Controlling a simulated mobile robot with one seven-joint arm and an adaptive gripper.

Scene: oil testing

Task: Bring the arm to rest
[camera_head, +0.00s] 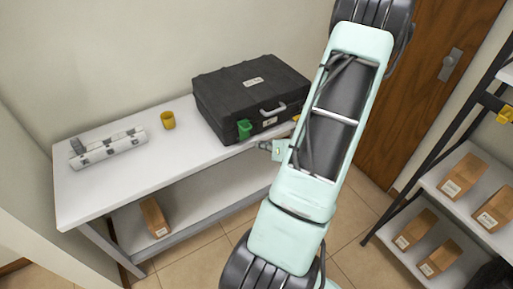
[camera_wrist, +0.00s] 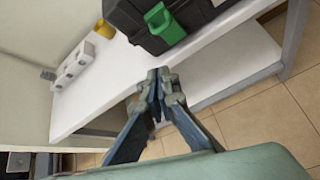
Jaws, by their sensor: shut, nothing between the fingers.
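My gripper (camera_wrist: 158,84) is shut and empty in the wrist view, its fingertips together. It appears in front of the white table's edge and points toward the black case. In the head view my pale green arm stretches across the middle and right, and hides most of the gripper. The white table (camera_head: 95,190) stands along the wall, and its top also shows in the wrist view (camera_wrist: 100,90).
A shelf with several boxes (camera_head: 463,176) stands right, near a wooden door (camera_head: 415,75). Tiled floor is clear between.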

